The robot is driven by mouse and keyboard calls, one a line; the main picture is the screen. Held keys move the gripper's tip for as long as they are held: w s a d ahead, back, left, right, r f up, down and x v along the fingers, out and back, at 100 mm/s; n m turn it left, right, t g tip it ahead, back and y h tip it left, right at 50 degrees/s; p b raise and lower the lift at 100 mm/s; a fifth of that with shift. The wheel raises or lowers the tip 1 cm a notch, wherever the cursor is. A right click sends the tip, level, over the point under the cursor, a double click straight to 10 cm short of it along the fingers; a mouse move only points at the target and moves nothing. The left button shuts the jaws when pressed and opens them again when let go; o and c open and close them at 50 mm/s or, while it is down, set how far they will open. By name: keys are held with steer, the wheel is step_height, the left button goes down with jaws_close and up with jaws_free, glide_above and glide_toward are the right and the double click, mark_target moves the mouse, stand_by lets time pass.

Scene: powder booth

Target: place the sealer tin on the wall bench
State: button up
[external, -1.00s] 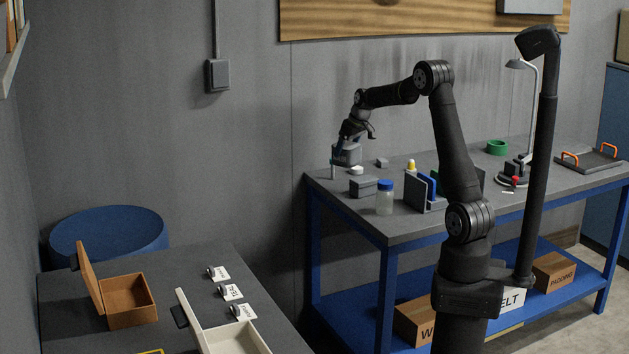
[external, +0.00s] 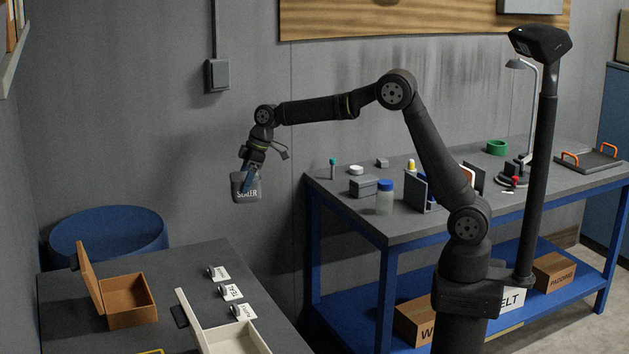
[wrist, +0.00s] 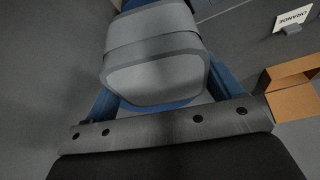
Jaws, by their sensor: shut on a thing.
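Below and to the left is a grey bench top (external: 190,262) at the front left. A blue-framed bench (external: 400,226) stands along the back wall at the right. The pictures do not show which of these is called the wall bench.
The front-left top holds an open wooden box (external: 130,316), a cream tray (external: 240,338) and several labelled cards (external: 231,292). Its back part is clear. A blue drum (external: 108,232) stands behind it. The right bench holds a jar (external: 385,198), a grey box (external: 363,186) and a lamp (external: 520,64).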

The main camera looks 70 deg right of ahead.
steer(key=s+a+r+n+g+y, duration=0.1)
steer(key=s+a+n, duration=0.3)
steer(key=a, duration=1.3)
steer(key=s+a+r+n+g+y, duration=0.1)
steer(key=s+a+n, duration=0.25)
steer(key=a, duration=1.45)
steer(key=shift+s+a+f, duration=0.45)
steer(key=shift+a+f, duration=1.45)
steer(key=shift+a, duration=0.05)
steer(key=shift+s+a+f, duration=0.4)
steer(key=shift+a+f, duration=1.45)
steer(key=shift+a, duration=0.1)
steer(key=shift+s+a+f, duration=0.45)
steer(key=shift+a+f, duration=1.45)
steer(key=shift+a, duration=0.05)
steer(key=shift+f, duration=0.1)
steer(key=o, duration=1.3)
steer(key=shift+f, duration=0.1)
steer(key=shift+c, duration=0.2)
steer(key=v, duration=1.2)
steer(key=shift+r, duration=0.2)
steer(key=shift+a+f, duration=0.1)
